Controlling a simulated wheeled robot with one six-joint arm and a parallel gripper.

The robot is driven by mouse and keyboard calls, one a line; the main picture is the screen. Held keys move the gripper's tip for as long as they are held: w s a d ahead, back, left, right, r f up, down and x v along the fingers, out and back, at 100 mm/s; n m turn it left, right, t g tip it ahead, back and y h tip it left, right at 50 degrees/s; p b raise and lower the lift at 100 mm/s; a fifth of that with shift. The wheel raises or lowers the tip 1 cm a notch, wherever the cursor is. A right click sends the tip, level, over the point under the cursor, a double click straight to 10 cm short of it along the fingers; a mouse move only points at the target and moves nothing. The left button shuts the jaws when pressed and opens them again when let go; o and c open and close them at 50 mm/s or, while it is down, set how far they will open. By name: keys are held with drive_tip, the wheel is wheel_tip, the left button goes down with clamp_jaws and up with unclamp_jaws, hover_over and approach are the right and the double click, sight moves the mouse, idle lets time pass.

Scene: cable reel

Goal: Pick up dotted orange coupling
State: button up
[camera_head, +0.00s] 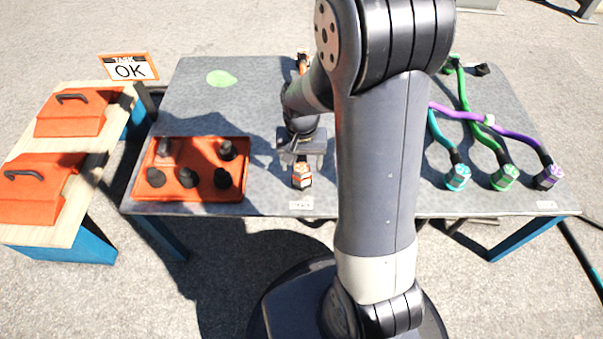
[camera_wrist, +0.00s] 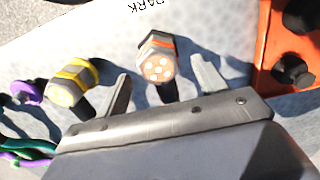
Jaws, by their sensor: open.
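The dotted orange coupling (camera_head: 301,176) stands near the front edge of the table, by a small white label. In the wrist view the coupling (camera_wrist: 157,62) shows a pale face with light dots and an orange band, with a dark cable end below. My gripper (camera_head: 301,152) is right behind and above it in the head view. In the wrist view my gripper (camera_wrist: 162,72) is open, one finger on each side of the coupling with visible gaps. I cannot tell the exact height of the fingers over it.
A yellow coupling (camera_wrist: 72,82) and a purple one (camera_wrist: 25,93) lie left in the wrist view. Teal (camera_head: 457,177), green (camera_head: 504,177) and purple couplings with crossing cables are on the table's right. An orange tray (camera_head: 240,148) with several black pegs is close at left.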

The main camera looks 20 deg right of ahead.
wheel_tip(320, 180, down, 3)
drive_tip(key=shift+s+r+b, duration=0.1)
drive_tip(key=shift+b, duration=0.2)
drive_tip(key=c, duration=1.2)
drive_tip(key=shift+r, duration=0.1)
